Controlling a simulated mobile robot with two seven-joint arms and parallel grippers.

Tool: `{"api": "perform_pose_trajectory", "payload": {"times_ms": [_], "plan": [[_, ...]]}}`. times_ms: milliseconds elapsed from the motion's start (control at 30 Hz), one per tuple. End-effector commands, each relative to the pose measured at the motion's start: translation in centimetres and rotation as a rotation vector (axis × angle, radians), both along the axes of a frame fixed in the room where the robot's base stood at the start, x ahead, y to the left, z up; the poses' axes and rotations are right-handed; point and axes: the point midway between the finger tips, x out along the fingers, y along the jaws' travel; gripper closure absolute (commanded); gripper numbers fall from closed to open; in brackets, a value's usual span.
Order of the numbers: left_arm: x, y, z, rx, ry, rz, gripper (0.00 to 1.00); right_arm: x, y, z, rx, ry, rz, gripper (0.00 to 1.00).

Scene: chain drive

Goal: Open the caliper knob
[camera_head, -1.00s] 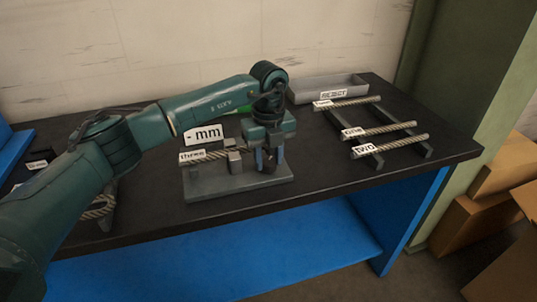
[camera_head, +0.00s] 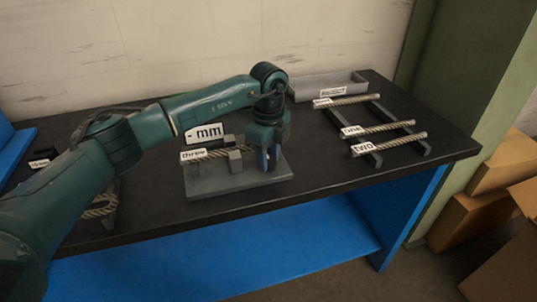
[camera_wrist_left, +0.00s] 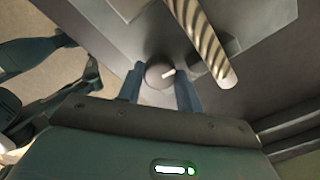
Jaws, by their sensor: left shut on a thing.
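The caliper is a grey base (camera_head: 215,184) with upright grey blocks (camera_head: 236,161), standing on the dark bench. A twisted rod (camera_head: 212,154) tagged "three" lies across it, next to the blocks. My left gripper (camera_head: 268,163) points down at the caliper's right end. In the left wrist view the round dark knob (camera_wrist_left: 158,75) with a short white mark sits between the two fingers (camera_wrist_left: 160,92), which are shut on it. The rod's end (camera_wrist_left: 212,45) shows close beside the knob. The head view hides the knob behind the gripper. My right gripper is not in view.
At right, a rack (camera_head: 428,149) holds several tagged twisted rods, including "one" (camera_head: 385,129) and "two" (camera_head: 395,144). A grey tray (camera_head: 315,86) stands at the back. Cardboard boxes (camera_head: 460,220) are beyond the bench's right end.

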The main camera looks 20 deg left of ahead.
Motion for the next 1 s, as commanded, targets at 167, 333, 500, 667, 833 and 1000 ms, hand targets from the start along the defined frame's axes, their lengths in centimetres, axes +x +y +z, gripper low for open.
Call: {"api": "perform_pose_trajectory", "payload": {"times_ms": [167,333,500,667,833,1000], "plan": [[0.14,0.12,0.18,0.002,-0.006,0.007,0.88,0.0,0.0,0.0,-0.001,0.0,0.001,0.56],[0.15,0.12,0.18,0.002,-0.006,0.006,0.88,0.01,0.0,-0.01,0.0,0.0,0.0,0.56],[0.13,0.1,0.17,0.002,-0.005,0.005,0.55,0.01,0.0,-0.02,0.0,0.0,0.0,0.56],[0.1,0.07,0.09,0.002,-0.004,0.004,0.43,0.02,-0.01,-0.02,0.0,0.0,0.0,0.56],[0.13,0.03,0.07,0.0,-0.005,0.004,0.43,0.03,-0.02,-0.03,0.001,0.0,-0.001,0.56],[0.15,0.03,0.05,0.0,-0.006,0.004,0.43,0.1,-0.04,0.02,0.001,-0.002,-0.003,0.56]]}}
